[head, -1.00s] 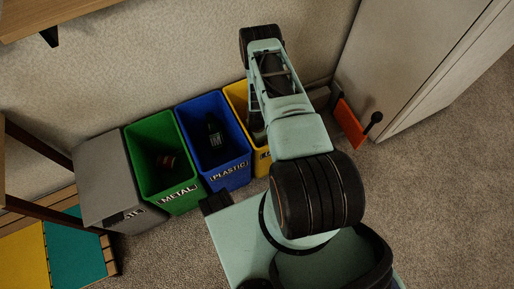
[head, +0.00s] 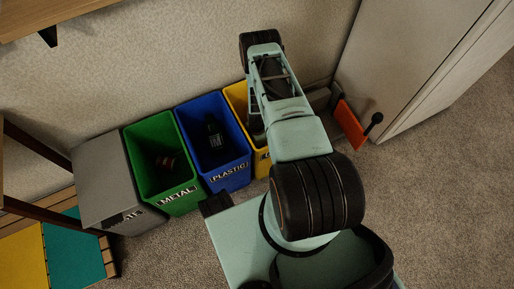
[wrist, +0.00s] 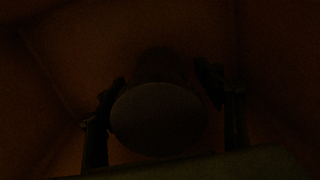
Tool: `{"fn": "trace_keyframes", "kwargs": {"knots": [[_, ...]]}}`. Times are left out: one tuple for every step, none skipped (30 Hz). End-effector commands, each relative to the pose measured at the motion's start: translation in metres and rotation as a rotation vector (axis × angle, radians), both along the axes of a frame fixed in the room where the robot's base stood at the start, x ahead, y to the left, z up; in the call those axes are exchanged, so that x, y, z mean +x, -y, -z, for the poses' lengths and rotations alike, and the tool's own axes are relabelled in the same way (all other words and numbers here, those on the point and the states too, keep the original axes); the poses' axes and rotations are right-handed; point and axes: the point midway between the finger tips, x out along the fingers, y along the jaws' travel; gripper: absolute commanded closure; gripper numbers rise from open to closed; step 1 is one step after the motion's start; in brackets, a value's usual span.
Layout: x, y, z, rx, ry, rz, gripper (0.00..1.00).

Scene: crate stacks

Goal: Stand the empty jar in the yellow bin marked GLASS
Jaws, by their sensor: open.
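The yellow bin (head: 236,97) stands at the right end of the bin row, partly covered by my arm; its label is mostly hidden. In the very dark wrist view, dim orange-brown walls (wrist: 60,60) surround my gripper, which appears to be inside this bin. A round-ended dark object, seemingly the jar (wrist: 158,120), is between the fingers of my gripper (wrist: 161,80). The fingers are open, one on each side of it. Whether it touches the bin floor is too dark to tell. In the head view my gripper and the jar are hidden.
Left of the yellow bin stand the blue PLASTIC bin (head: 229,178) with a dark bottle (head: 214,133), the green METAL bin (head: 178,201) with a dark item, and a grey bin (head: 99,167). A white cabinet (head: 400,55) and an orange item (head: 349,123) are at right.

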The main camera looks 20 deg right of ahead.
Motion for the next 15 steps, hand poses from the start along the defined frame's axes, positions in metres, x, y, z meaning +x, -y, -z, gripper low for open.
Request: {"fn": "trace_keyframes", "kwargs": {"knots": [[0.001, 0.000, -0.009, 0.000, 0.001, 0.001, 0.37], [0.002, 0.000, -0.015, -0.001, 0.002, 0.001, 0.37], [0.002, 0.000, -0.023, 0.000, 0.002, 0.001, 0.37], [0.001, 0.000, -0.029, 0.000, 0.002, 0.000, 0.37], [0.002, 0.000, -0.036, -0.001, 0.003, 0.000, 0.37], [0.002, 0.000, -0.045, 0.000, 0.002, 0.001, 0.37], [0.002, 0.000, -0.052, -0.001, 0.003, 0.000, 0.37], [0.002, 0.000, -0.059, -0.001, 0.003, 0.000, 0.37], [0.002, 0.000, -0.068, 0.000, 0.003, 0.001, 0.37], [0.002, 0.000, -0.074, -0.001, 0.003, 0.000, 0.37], [0.002, 0.000, -0.080, -0.001, 0.003, 0.000, 0.37], [0.002, 0.000, -0.088, -0.001, 0.003, 0.001, 0.37], [0.002, 0.000, -0.093, 0.000, 0.003, 0.001, 0.37], [0.001, 0.000, -0.098, 0.000, 0.002, 0.000, 0.37], [0.002, 0.000, -0.103, -0.001, 0.003, 0.000, 0.37]]}}
